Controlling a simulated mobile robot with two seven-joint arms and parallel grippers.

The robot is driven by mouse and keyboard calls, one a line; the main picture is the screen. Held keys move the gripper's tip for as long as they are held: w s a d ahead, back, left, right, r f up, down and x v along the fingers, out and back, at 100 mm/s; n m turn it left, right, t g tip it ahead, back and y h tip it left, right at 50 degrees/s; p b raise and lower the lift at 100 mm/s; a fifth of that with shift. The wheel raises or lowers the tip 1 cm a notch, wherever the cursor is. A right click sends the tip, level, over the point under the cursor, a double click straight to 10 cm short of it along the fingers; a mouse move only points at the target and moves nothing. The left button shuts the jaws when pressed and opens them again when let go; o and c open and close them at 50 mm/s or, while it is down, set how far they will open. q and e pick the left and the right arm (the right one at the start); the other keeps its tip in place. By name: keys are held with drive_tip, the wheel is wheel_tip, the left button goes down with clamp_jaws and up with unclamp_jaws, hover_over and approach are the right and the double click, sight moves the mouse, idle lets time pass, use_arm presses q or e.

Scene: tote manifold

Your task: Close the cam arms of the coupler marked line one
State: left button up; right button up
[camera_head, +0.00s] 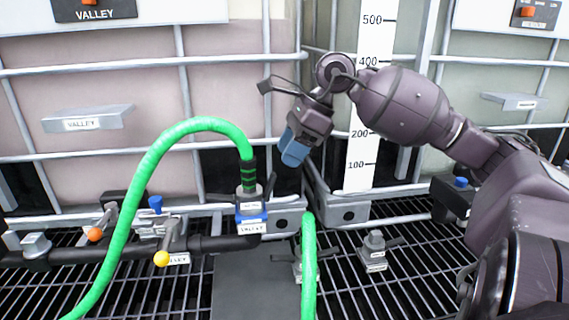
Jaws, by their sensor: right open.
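A grey coupler (249,193) joins the end of the green hose (190,125) to a blue-collared fitting in the middle of the view. Its small label is too blurred to read. A dark cam arm (271,187) stands up at an angle on its right side; another dark lever (218,197) sticks out flatter to the left. My right gripper (292,149), with blue finger pads, is open, above and to the right of the coupler, pointing down and apart from it. My left gripper is not in view.
A dark pipe (212,244) carries an orange-knobbed valve (95,234) and a yellow-knobbed valve (161,258) at left. A second green hose (309,270) rises in front of the grating. A small capped fitting (374,251) stands on the grating. Caged totes and a white scale (371,80) are behind.

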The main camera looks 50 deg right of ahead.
drive_tip(key=v, duration=0.4)
drive_tip(key=shift+p, duration=0.35)
drive_tip(key=shift+f, duration=0.1)
drive_tip(key=shift+c, duration=0.3)
